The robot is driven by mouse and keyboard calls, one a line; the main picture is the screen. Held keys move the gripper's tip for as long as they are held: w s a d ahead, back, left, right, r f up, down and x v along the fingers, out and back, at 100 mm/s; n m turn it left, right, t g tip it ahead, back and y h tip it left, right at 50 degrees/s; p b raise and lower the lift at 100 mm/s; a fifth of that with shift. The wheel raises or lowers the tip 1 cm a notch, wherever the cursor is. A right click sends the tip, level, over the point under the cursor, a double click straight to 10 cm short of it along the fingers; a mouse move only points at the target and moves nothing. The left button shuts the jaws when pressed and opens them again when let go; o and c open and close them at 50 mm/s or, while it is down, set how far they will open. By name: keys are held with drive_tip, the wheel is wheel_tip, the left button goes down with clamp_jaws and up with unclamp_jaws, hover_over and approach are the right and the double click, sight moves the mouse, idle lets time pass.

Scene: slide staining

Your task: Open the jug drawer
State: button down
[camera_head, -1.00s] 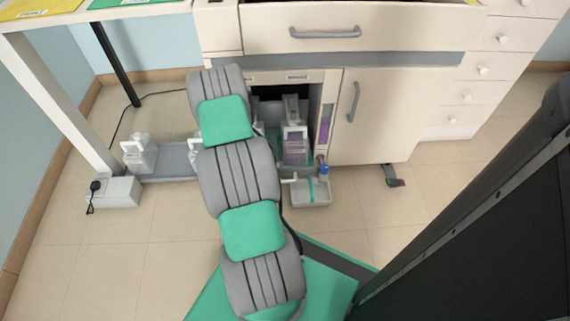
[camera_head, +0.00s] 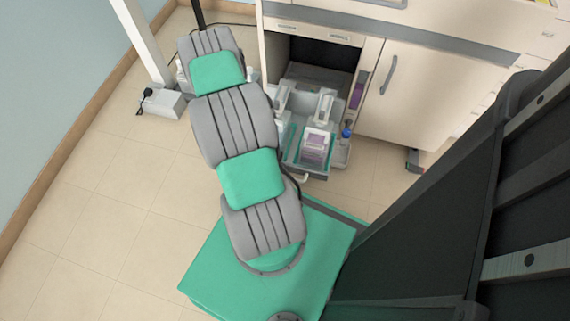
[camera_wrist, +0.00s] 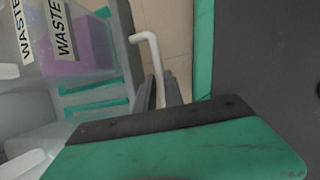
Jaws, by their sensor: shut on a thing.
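The jug drawer (camera_head: 308,170) is pulled out of the low cabinet opening and holds clear jugs (camera_head: 318,148), one with purple contents. In the wrist view the drawer's green-striped tray (camera_wrist: 95,97) and a jug labelled WASTE (camera_wrist: 75,45) lie at the left. The pale bent drawer handle (camera_wrist: 149,45) runs down between the two dark fingers of my gripper (camera_wrist: 164,90), which are shut on it. The handle also shows at the drawer's front in the head view (camera_head: 301,179). My arm hides the fingers in the head view.
A blue-topped bottle (camera_head: 347,133) stands in a narrow tray right of the drawer. The cabinet door (camera_head: 405,95) to the right is closed. Floor tiles are clear at lower left.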

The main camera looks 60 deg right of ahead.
drive_tip(key=shift+w+d, duration=0.15)
drive_tip(key=shift+w, duration=0.05)
drive_tip(key=c, duration=1.5)
unclamp_jaws()
drive_tip(key=shift+s, duration=0.1)
drive_tip(key=shift+o, duration=0.2)
drive_tip(key=shift+s+a, duration=0.15)
drive_tip(key=shift+a, duration=0.1)
drive_tip(key=p+v, duration=0.6)
drive_tip(key=v, duration=0.2)
drive_tip(key=shift+d, duration=0.15)
